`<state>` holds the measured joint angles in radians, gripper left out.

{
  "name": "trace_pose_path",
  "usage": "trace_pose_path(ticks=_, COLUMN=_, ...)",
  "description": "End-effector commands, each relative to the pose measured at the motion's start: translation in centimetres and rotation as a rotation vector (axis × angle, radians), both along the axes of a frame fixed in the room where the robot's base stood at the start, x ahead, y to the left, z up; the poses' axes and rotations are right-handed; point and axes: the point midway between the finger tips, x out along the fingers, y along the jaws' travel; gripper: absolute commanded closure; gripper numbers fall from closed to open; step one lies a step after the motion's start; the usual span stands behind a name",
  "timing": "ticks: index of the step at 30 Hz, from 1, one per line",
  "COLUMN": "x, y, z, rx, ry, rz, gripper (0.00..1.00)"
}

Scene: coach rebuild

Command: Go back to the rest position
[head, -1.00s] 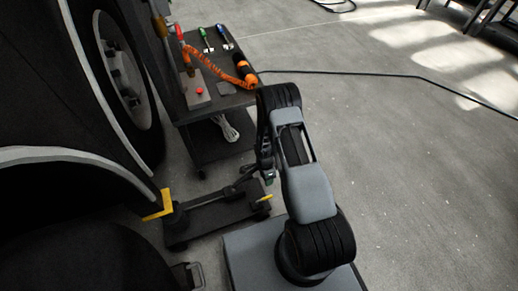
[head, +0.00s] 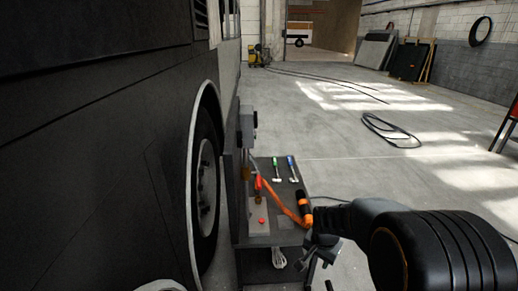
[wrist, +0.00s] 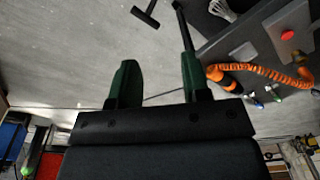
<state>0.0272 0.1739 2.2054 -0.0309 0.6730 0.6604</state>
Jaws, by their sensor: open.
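My gripper (head: 320,250) shows in the head view just right of the tool cart (head: 272,239), at the end of my dark arm, which reaches in from the lower right. It overlaps the cart's right edge in the picture; I cannot tell how far apart they are. In the wrist view my gripper (wrist: 158,80) has two dark green fingers spread apart. Only grey floor shows between them, so it holds nothing.
The cart carries an orange coiled hose (head: 285,208), a green-handled tool (head: 276,170), a blue-handled tool (head: 292,168) and a box with a red button (head: 262,221). The dark coach (head: 110,130) fills the left. Open floor with a black cable (head: 390,130) lies right.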

Motion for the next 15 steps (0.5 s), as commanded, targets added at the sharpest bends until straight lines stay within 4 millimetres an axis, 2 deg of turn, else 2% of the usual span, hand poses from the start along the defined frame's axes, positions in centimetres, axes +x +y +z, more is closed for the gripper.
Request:
trace_pose_path(ticks=1, x=-1.1, y=0.3, z=6.1, rx=-0.006, ry=-0.037, rz=0.075, gripper=0.57)
trace_pose_path(ticks=3, x=-2.9, y=0.6, z=10.8, rx=-0.017, ry=-0.069, rz=0.180, gripper=0.57)
trace_pose_path(ticks=6, x=-5.4, y=0.9, z=16.4, rx=-0.037, ry=-0.112, rz=0.319, gripper=0.57)
trace_pose_path(ticks=9, x=-7.7, y=1.2, z=20.5, rx=-0.057, ry=-0.149, rz=0.437, gripper=0.57)
trace_pose_path(ticks=12, x=-9.6, y=1.4, z=23.3, rx=-0.077, ry=-0.176, rz=0.532, gripper=0.57)
trace_pose_path(ticks=15, x=-10.9, y=1.6, z=25.1, rx=-0.092, ry=-0.195, rz=0.599, gripper=0.57)
